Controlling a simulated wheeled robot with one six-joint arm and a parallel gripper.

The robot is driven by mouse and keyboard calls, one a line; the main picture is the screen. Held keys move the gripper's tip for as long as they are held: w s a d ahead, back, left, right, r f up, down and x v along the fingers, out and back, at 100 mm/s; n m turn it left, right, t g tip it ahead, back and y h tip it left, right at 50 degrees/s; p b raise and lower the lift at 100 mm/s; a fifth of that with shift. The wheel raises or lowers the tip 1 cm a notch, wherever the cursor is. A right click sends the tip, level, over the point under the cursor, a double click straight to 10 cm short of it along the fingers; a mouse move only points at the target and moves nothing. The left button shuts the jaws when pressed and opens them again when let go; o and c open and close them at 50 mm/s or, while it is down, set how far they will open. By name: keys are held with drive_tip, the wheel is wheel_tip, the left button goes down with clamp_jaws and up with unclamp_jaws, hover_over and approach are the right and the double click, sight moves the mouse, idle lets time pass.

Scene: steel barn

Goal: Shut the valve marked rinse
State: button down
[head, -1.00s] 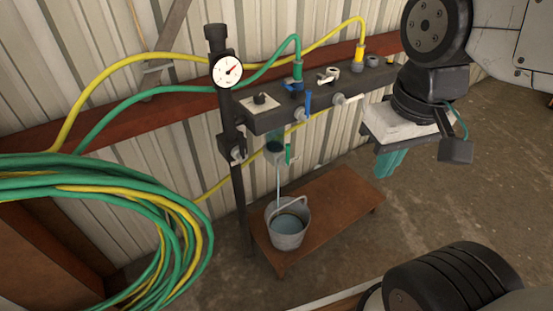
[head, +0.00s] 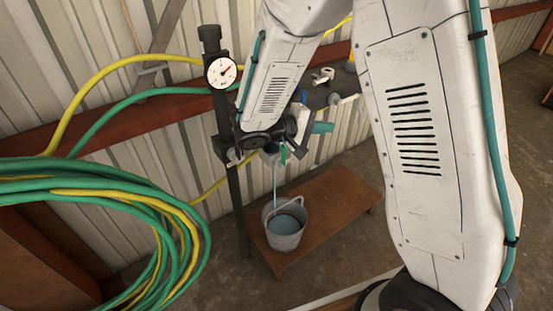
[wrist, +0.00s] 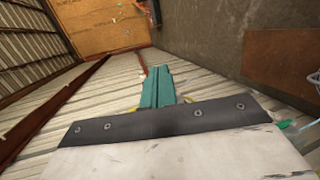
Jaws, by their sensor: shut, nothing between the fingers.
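The dark valve manifold (head: 312,98) is mostly hidden behind my arm in the head view. A pale handle (head: 322,76) and a white lever (head: 335,98) show on it; a bit of blue shows beside my wrist. A small green lever (head: 284,155) hangs below. No rinse marking is readable, so I cannot tell which valve it is. My gripper (head: 322,127) has teal fingers, close together and empty, pointing right in front of the manifold. They also show in the wrist view (wrist: 158,88). I cannot tell whether they touch anything.
Water runs into a metal bucket (head: 283,241) on a low brown bench (head: 335,205). A gauge (head: 221,72) sits on a dark post at the manifold's left end. Coiled green and yellow hoses (head: 120,205) fill the left. Corrugated wall stands behind.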

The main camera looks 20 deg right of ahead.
drive_tip(key=w+a+f+n+t+y, duration=0.1)
drive_tip(key=w+a+f+n+t, duration=0.1)
drive_tip(key=f, duration=0.6)
drive_tip(key=w+a+f+n+t+y, duration=0.1)
drive_tip(key=w+a+f+n+t, duration=0.2)
drive_tip(key=a+f+t, duration=0.3)
drive_tip(key=w+a+f+n+t+y, duration=0.1)
drive_tip(key=w+a+f+n+t, duration=0.2)
drive_tip(key=a+f, duration=0.3)
wheel_tip(320, 180, down, 4)
drive_tip(key=shift+w+r+t+y, duration=0.15)
drive_tip(key=shift+w+t+y, duration=0.15)
drive_tip(key=shift+w+t, duration=0.45)
drive_tip(key=shift+d, duration=0.1)
